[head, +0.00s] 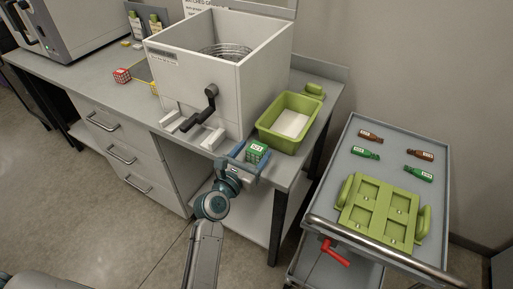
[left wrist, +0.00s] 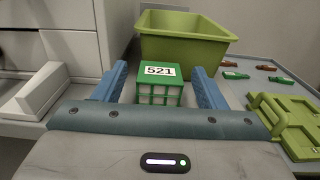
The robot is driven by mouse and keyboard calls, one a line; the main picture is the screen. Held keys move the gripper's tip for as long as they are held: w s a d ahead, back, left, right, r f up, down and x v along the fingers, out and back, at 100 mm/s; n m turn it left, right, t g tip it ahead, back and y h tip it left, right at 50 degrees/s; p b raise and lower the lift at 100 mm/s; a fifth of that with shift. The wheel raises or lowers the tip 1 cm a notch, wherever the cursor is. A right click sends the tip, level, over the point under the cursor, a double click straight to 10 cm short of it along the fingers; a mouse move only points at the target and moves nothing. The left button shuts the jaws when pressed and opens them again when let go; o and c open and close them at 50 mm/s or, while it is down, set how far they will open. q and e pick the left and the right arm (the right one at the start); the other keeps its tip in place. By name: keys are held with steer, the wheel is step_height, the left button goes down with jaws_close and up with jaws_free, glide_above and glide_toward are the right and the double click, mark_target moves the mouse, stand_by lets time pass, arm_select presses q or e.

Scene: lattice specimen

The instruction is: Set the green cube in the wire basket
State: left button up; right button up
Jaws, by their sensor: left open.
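The green cube (head: 257,151), a lattice block with a white label reading 521, sits on the bench near its front right edge. My left gripper (head: 246,161) is open, with its blue fingers on either side of the cube. In the left wrist view the cube (left wrist: 160,84) stands between the two fingertips (left wrist: 161,88), with gaps visible beside it. The wire basket (head: 226,51) shows only as a round mesh inside the tall white open-topped box (head: 190,84); most of it is hidden by the walls. My right gripper is not seen.
A green bin (head: 268,138) with a white sheet inside stands just behind the cube. A black crank (head: 202,107) juts from the white box. A red lattice cube (head: 121,75) lies far left. A grey cart (head: 335,195) holds bottles and a green tray (head: 379,211).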

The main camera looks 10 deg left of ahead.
arm_select(q)
steer(key=v, duration=0.9)
steer(key=s+a+f+m+g+y, duration=0.1)
steer(key=s+f+m+g, duration=0.3)
steer(key=f, duration=0.9)
steer(key=s+a+f+m+g+y, duration=0.15)
steer(key=f+m, duration=0.45)
steer(key=f, duration=0.7)
steer(key=s+a+f+m+g+y, duration=0.1)
steer(key=s+a+f+m+g, duration=0.3)
steer(key=f, duration=0.9)
steer(key=s+a+f+m+g+y, duration=0.1)
steer(key=s+a+f+m+g, duration=0.2)
steer(key=s+f+m, duration=0.7)
steer(key=s+a+f+b, duration=0.1)
steer(key=s+f, duration=0.3)
steer(key=f, duration=0.2)
steer(key=shift+s+f+m+y, duration=0.3)
steer(key=shift+s+f+y, duration=0.05)
steer(key=shift+s, duration=0.05)
steer(key=shift+o, duration=0.4)
steer(key=s+a+f+m+g, duration=0.1)
steer(key=s+a+f+m, duration=0.2)
steer(key=s, duration=0.5)
steer(key=s+a+f+m+g+y, duration=0.1)
steer(key=s+a+f+m+g, duration=0.1)
steer(key=s+m, duration=0.3)
steer(key=s+a+f, duration=0.1)
steer(key=s, duration=0.2)
steer(key=shift+f, duration=0.4)
